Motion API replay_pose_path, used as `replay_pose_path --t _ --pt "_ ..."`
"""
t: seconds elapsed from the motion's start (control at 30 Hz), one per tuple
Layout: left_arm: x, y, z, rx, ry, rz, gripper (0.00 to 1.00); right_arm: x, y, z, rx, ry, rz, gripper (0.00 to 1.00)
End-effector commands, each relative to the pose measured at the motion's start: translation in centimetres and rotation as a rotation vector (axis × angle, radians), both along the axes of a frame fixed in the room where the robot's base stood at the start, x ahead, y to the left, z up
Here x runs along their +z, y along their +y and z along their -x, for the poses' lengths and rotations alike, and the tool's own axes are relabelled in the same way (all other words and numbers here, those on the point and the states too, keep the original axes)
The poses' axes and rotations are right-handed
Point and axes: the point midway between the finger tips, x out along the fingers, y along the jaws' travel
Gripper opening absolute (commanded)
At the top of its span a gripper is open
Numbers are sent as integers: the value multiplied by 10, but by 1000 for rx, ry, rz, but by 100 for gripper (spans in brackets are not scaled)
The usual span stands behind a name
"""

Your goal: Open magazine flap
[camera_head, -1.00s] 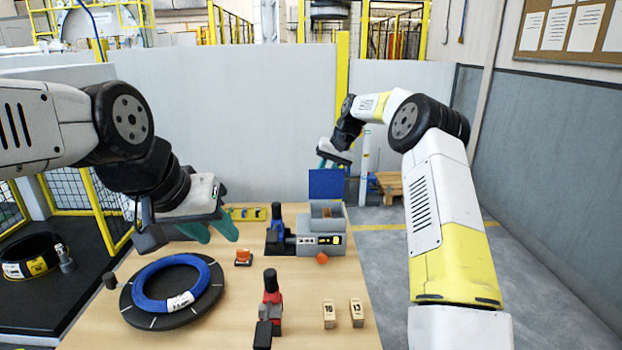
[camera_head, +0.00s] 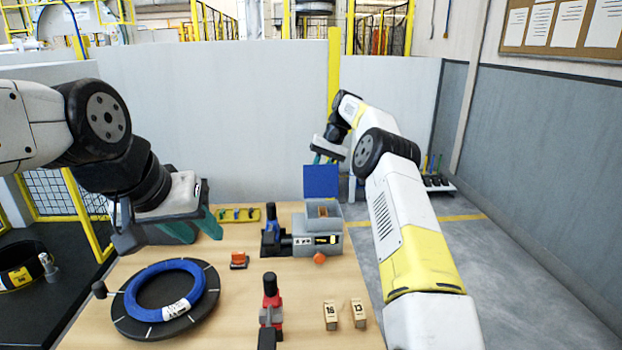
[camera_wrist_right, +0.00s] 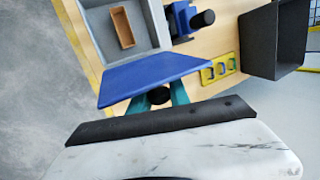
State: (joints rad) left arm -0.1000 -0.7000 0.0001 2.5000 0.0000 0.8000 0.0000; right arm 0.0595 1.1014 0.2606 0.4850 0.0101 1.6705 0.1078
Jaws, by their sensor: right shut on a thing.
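The magazine (camera_head: 318,244) is a grey box on the table. Its blue flap (camera_head: 321,181) stands raised, roughly upright, at the back of the box. The box is open on top, with a brown block (camera_wrist_right: 123,27) inside. In the right wrist view the flap (camera_wrist_right: 155,78) lies across the teal fingers of my right gripper (camera_wrist_right: 148,96), which is shut on the flap's edge; the fingertips are partly hidden behind it. In the head view my right gripper (camera_head: 326,156) is behind and above the flap. My left gripper (camera_head: 195,228) is open and empty over the table's left side.
A blue coil (camera_head: 132,303) lies on a black turntable (camera_head: 150,328) at front left. A red and black tool (camera_head: 270,298) and two numbered wooden blocks (camera_head: 330,315) stand in front. A yellow holder (camera_head: 240,214) and an orange item (camera_head: 238,261) lie left of the magazine.

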Motion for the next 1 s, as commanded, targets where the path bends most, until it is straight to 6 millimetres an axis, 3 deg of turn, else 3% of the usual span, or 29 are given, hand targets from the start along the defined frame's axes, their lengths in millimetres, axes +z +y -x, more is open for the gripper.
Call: replay_pose_path --t 0.23,0.27,0.33,0.37,1.0 --pt "0 0 0 0 0 0 36 -2 1 2 3 7 1 0" --pt "0 0 0 0 0 0 36 -3 1 2 3 7 1 27" --pt "0 0 0 0 0 0 36 -2 1 1 3 7 1 40" --pt "0 0 0 0 0 0 36 -2 1 1 3 6 1 43" --pt "0 0 0 0 0 0 36 3 9 0 2 -67 1 43"
